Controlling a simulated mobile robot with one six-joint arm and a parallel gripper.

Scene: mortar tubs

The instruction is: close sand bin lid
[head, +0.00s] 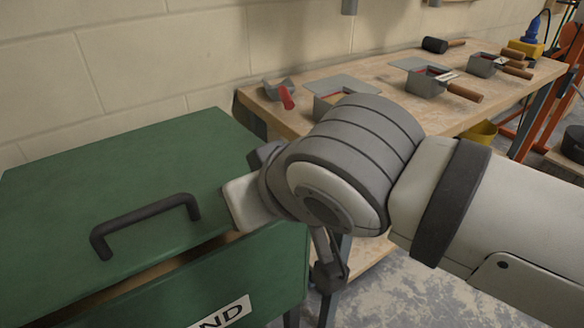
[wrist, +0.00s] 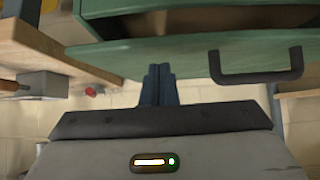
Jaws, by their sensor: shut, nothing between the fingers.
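The green sand bin (head: 265,275) stands at the lower left of the head view, with a label ending in "ND" on its front. Its green lid (head: 130,165) has a dark bar handle (head: 147,222) and is partly raised, with a gap along the front edge showing a brown interior. The upside-down wrist view also shows the lid (wrist: 190,58), handle and gap. My gripper (wrist: 158,70) is shut and empty, its dark fingertips at the lid to one side of the handle. I cannot tell whether they touch it. My wrist hides the fingers in the head view.
A wooden workbench (head: 385,70) stands right of the bin, with grey mortar tubs (head: 425,82), a red-tipped tool (head: 286,97) and a black mallet (head: 436,45). A block wall (head: 110,60) is behind. A yellow bucket (head: 480,132) is under the bench.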

